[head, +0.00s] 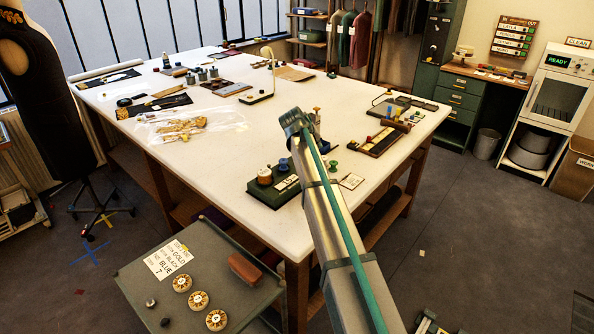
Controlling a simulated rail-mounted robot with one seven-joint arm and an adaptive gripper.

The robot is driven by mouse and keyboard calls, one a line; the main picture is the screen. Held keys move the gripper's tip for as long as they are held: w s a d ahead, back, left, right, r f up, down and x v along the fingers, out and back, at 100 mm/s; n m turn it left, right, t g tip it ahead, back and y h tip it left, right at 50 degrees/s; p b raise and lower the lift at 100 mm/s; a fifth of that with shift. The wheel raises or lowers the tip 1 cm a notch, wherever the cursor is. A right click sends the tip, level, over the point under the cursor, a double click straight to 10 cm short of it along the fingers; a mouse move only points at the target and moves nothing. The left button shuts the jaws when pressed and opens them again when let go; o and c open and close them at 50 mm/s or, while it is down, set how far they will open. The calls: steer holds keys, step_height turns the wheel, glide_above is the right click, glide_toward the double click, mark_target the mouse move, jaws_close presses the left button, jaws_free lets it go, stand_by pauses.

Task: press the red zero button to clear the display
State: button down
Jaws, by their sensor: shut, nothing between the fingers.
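My arm rises from the bottom right and reaches over the front of the white-topped table, its upper end near the middle of the head view. I cannot make out my gripper's fingers; they are hidden or too small to tell. The lit display that I can read is a green "READY" screen (557,62) on the white cabinet at the far right.
A tray of small coloured parts (366,145) lies right of my arm. Green spools (333,166) stand close beside the arm. A clear plastic sheet (230,123) lies on the table (210,165). A grey cart (148,292) with discs stands in front. The floor on the right is mostly clear.

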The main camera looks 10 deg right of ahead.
steer(key=a+r, duration=0.2)
steer(key=a, duration=0.1)
steer(key=shift+w+r, duration=0.1)
steer(key=shift+w, duration=0.3)
steer(key=shift+d+f, duration=0.1)
steer(key=shift+f, duration=0.1)
steer(key=shift+f+b, duration=1.95)
steer(key=shift+f, duration=2.3)
steer(key=shift+f, duration=0.15)
steer(key=shift+f+b, duration=0.3)
steer(key=shift+f, duration=0.45)
steer(key=shift+r+t, duration=0.15)
steer(key=shift+t, duration=0.15)
steer(key=shift+r, duration=0.75)
